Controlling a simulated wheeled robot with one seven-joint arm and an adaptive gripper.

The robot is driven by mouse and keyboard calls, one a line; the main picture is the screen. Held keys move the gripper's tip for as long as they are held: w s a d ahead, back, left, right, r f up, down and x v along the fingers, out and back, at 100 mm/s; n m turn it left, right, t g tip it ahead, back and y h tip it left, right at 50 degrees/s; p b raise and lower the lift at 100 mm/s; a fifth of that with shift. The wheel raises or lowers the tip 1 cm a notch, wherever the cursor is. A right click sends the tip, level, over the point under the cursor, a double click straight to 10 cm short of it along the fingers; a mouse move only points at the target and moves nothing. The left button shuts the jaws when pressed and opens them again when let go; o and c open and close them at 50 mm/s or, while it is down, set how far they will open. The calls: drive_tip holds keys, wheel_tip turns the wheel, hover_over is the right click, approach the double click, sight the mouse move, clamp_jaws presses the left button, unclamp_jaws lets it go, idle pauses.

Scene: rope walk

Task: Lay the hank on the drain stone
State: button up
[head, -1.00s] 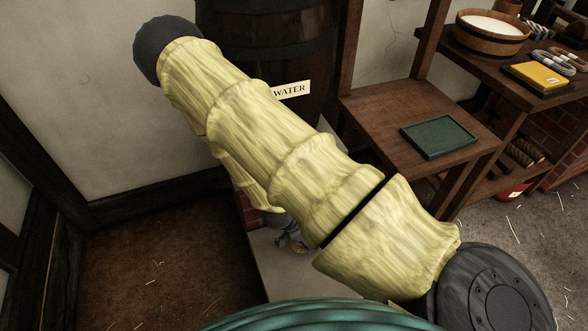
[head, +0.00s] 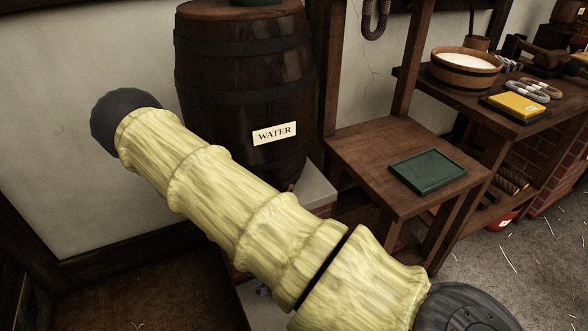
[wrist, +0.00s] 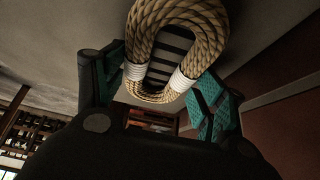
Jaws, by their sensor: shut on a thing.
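The hank (wrist: 208,42) is a thick loop of tan rope with white bindings, close up in the wrist view. My gripper (wrist: 162,82) is shut on it, with a teal-padded finger on either side near the white bindings. Dark bars show through the hank's loop; I cannot tell what they belong to. In the head view my yellow-sleeved arm hides the gripper and the hank. A pale stone surface (head: 255,308) shows low in the head view, mostly behind my arm; I cannot tell if it is the drain stone.
A dark barrel labelled WATER (head: 245,100) stands behind my arm on a pale-topped brick base (head: 320,190). To the right is a low wooden stand (head: 365,150) with a green tray (head: 428,171). A bench beyond holds a wooden tub (head: 465,70) and a yellow box (head: 516,107).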

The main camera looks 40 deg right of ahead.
drive_tip(key=o, duration=1.1)
drive_tip(key=shift+c, duration=0.2)
drive_tip(key=shift+p+v, duration=0.7)
drive_tip(key=shift+v, duration=2)
drive_tip(key=p+v, duration=0.3)
drive_tip(key=p, duration=0.1)
drive_tip(key=shift+d, duration=0.2)
drive_tip(key=p+v, duration=0.1)
drive_tip(key=p, duration=0.6)
drive_tip(key=shift+a+r+p, duration=0.25)
drive_tip(key=shift+r+p, duration=0.05)
drive_tip(key=shift+r, duration=0.05)
